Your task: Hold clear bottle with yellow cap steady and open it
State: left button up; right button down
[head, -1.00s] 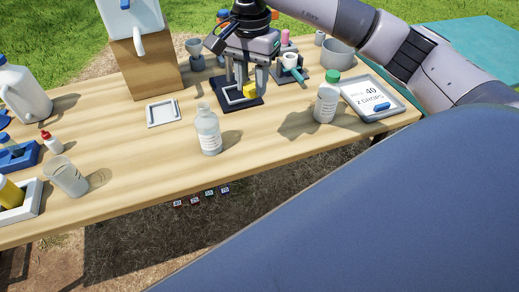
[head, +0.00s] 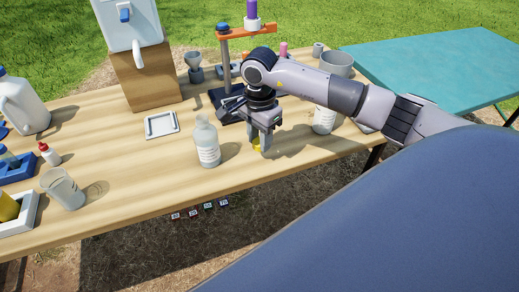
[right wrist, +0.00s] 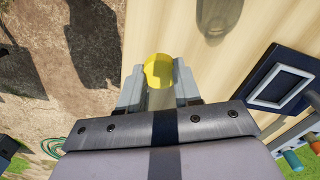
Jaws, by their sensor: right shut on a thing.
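The clear bottle (head: 207,148) stands upright on the table with a white label, and no cap shows on its neck. My right gripper (head: 258,146) is just right of the bottle, apart from it, pointing down near the table's front edge. It is shut on the yellow cap (head: 256,144), which also shows between its fingers in the right wrist view (right wrist: 158,69). Whether the cap touches the table is unclear. My left gripper is not in view, and nothing holds the bottle.
A white tray (head: 148,126) lies behind the bottle. A stand with an orange arm (head: 248,31) is at the back. A white bottle (head: 325,120) stands right, partly behind my right arm. A clear beaker (head: 65,190) is at left. Bare table lies left of the bottle.

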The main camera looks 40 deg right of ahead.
aim_at(259, 159)
jog(key=shift+f, duration=2.4)
jog(key=shift+f, duration=0.15)
jog(key=c, duration=0.8)
grip_release()
